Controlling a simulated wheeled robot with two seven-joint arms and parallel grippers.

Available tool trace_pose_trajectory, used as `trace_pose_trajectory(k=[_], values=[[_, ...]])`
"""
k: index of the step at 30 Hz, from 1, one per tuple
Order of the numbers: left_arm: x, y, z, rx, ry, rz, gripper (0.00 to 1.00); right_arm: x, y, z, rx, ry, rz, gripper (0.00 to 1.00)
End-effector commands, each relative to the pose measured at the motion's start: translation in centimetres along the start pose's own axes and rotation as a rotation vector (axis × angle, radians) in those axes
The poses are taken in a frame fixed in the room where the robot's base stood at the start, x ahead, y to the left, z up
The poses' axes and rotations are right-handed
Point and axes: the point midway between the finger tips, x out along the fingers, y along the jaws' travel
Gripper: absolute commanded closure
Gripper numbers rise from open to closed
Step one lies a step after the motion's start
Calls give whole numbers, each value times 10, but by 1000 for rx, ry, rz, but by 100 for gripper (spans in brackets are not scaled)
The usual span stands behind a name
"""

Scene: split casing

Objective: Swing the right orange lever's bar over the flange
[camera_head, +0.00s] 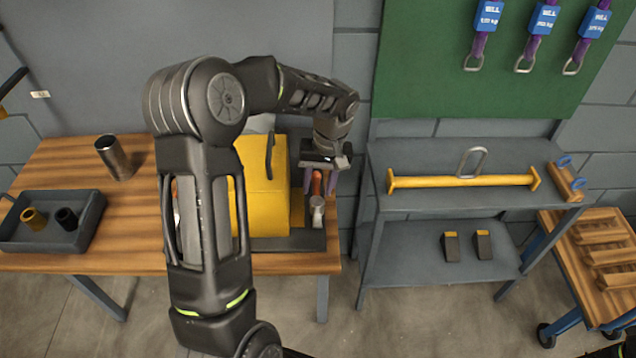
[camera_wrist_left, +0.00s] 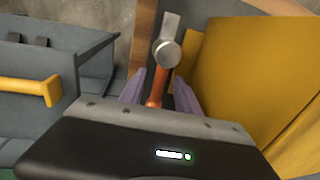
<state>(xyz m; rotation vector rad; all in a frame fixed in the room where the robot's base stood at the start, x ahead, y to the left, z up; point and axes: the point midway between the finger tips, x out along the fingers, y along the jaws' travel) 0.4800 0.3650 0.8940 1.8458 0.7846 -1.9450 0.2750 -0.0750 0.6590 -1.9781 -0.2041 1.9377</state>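The yellow casing (camera_head: 263,200) stands on the wooden table, partly behind my left arm; it also shows in the left wrist view (camera_wrist_left: 245,75). The right orange lever (camera_head: 317,183) is at the casing's right side. In the left wrist view its orange bar (camera_wrist_left: 158,85) runs up to a silver cylindrical end (camera_wrist_left: 167,50). My left gripper (camera_head: 319,182) points down at the lever. Its purple fingers (camera_wrist_left: 159,92) stand on either side of the orange bar, apart, with gaps visible. I cannot make out the flange clearly. My right gripper is not in view.
A metal cup (camera_head: 113,158) and a dark tray (camera_head: 50,222) with two small cylinders are on the table's left. A grey shelf (camera_head: 420,200) with a yellow bar (camera_head: 460,181) stands close on the right. A wooden cart (camera_head: 600,255) is farther right.

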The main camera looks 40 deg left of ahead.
Motion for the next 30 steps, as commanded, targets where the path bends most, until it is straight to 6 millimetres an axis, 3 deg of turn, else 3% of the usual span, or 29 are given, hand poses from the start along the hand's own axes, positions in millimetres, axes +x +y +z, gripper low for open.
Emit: trace_pose_trajectory(k=[3, 17, 30], values=[[0, 0, 0, 0, 0, 0, 61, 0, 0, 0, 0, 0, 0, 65], [0, 0, 0, -1, 0, 0, 99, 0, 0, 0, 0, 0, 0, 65], [-1, 0, 0, -1, 0, 0, 100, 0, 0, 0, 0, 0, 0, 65]])
